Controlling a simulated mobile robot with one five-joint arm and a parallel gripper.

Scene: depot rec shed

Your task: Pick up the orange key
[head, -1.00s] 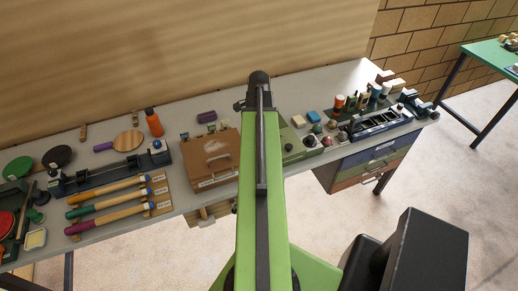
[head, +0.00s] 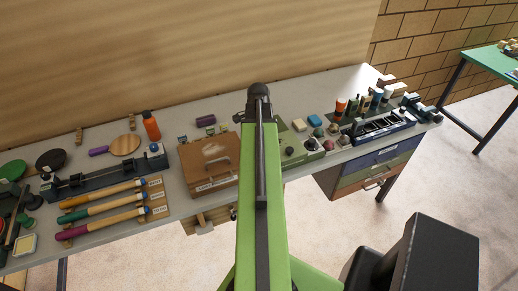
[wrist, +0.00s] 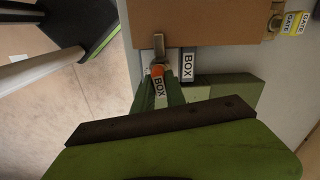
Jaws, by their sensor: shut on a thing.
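In the wrist view my gripper (wrist: 160,92) is shut on the orange key (wrist: 157,70). A small orange part shows between the green fingers, with a grey metal piece running up from it. A white tag reading BOX hangs over the fingers beside it. The metal piece overlaps the edge of a brown case (wrist: 205,18); I cannot tell whether they touch. In the head view the case (head: 207,160) stands on the bench left of my arm, and my arm hides the gripper and key.
A yellow GATE tag (wrist: 294,22) lies by the case. The bench (head: 190,216) also holds wooden-handled tools (head: 110,195), an orange bottle (head: 151,126) and a dark tray (head: 380,127). Drawers (head: 370,172) hang below its right end. Open floor lies in front.

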